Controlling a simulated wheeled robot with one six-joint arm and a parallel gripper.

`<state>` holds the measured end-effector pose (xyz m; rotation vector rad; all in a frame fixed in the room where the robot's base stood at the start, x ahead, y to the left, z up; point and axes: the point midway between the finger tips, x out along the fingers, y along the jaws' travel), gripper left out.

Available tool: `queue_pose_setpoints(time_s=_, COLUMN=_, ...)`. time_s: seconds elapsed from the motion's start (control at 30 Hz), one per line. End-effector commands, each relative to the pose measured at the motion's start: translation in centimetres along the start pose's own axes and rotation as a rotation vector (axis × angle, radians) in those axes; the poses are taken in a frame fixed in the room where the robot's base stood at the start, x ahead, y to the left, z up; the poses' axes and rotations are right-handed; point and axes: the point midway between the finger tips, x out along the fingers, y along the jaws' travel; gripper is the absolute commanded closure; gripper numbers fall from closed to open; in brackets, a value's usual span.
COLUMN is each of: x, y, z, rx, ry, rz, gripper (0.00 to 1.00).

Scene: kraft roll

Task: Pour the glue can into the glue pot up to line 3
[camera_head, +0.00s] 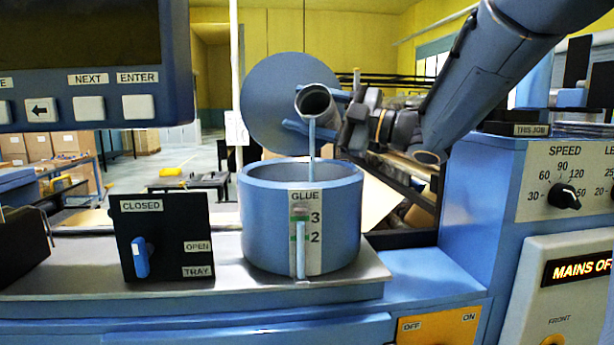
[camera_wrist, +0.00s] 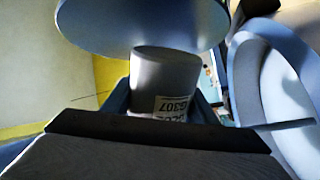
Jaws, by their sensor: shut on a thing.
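The gauge tube (camera_head: 300,240) looks pale up to near the 3 mark, with green at the marks; the exact level is hard to tell. My gripper (camera_head: 327,112) is shut on the glue can (camera_head: 316,101), tilted with its mouth over the pot. A thin pale stream (camera_head: 311,138) falls from the mouth into the pot. In the wrist view the can (camera_wrist: 165,80) sits between the fingers, with a partly readable label. The pot's inside is mostly hidden.
A round blue lid (camera_head: 272,88) stands raised behind the pot. A black panel (camera_head: 165,225) with a blue lever stands left of the pot. A screen with buttons (camera_head: 90,107) overhangs the upper left. A blue control cabinet (camera_head: 480,200) stands at the right.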

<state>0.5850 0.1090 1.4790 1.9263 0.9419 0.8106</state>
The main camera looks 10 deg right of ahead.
Motion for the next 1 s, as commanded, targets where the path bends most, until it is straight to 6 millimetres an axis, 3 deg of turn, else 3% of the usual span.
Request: queue_pose_setpoints(time_s=1.0, x=-0.13, y=-0.42, z=0.02, rx=-0.094, ry=0.02, rz=0.001, gripper=0.83)
